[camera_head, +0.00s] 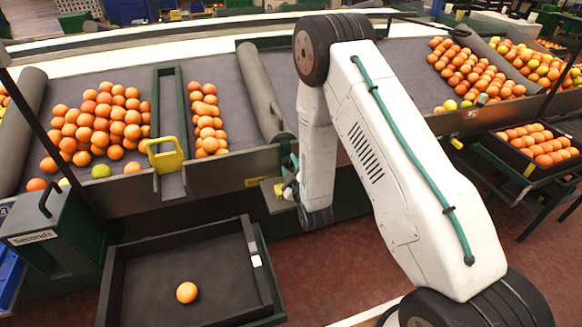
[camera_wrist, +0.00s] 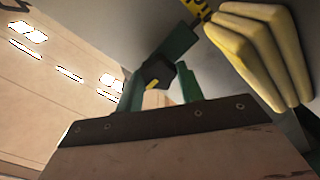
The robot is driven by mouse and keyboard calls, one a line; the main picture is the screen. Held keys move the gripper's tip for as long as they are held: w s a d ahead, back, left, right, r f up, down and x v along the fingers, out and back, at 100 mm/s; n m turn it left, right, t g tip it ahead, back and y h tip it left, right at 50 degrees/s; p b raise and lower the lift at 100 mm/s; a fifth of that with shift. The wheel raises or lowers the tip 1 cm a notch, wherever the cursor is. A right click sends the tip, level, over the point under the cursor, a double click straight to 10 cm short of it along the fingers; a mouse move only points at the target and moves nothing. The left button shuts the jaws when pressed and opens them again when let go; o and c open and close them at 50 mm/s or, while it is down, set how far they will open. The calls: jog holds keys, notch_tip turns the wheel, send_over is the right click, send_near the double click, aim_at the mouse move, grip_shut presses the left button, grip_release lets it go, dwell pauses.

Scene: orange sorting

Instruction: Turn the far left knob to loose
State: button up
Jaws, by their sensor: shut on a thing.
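A small black knob (camera_wrist: 158,76) with a yellow mark shows near the middle of the wrist view. Green parts stand close on either side of it and partly hide it. My gripper (camera_head: 290,187) is low at the front of the sorting table in the head view, beside a small ledge (camera_head: 271,192). It is shut on the knob, though the contact itself is not clear. A yellow label (camera_head: 256,183) is on the table front just left of my gripper. The knob's setting cannot be read, and the other knobs are not distinguishable.
A dark tray (camera_head: 130,270) with one orange (camera_head: 187,292) stands at the lower left. A box marked "Seconds" (camera_head: 45,232) is beside it. A yellow ridged object (camera_wrist: 265,50) and a dark screwed strip (camera_wrist: 150,122) lie close in the wrist view. Oranges cover parts of the table above.

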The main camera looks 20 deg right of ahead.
dwell(0.4)
jog(key=o, duration=1)
jog(key=shift+s, duration=0.15)
jog(key=s, duration=0.7)
jog(key=shift+s, duration=0.35)
